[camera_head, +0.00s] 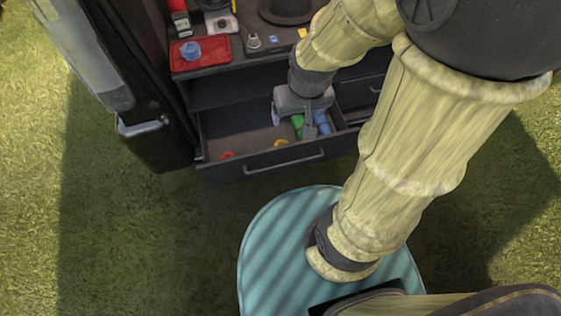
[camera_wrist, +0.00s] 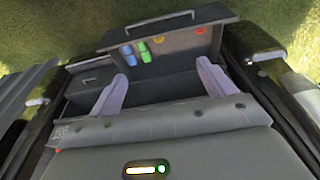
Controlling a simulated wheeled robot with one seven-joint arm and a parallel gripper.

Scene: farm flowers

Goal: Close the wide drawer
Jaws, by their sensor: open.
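The wide drawer (camera_head: 240,167) is pulled out of the dark cabinet, with its bar handle (camera_head: 285,162) on the front panel. It also shows at the top of the wrist view (camera_wrist: 190,42). Inside lie a green item (camera_head: 297,122), a blue item (camera_head: 322,122) and small red and yellow items. My gripper (camera_head: 294,122) hangs over the open drawer, behind its front panel. In the wrist view my gripper (camera_wrist: 162,70) has its two fingers wide apart with nothing between them. Whether the fingers touch the drawer is unclear.
Smaller drawers (camera_head: 362,90) sit at the right, partly behind my arm. The cabinet top holds a red tray (camera_head: 205,54), a dark hat (camera_head: 288,10) and small items. A dark panel with a handle (camera_head: 143,127) stands at the left.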

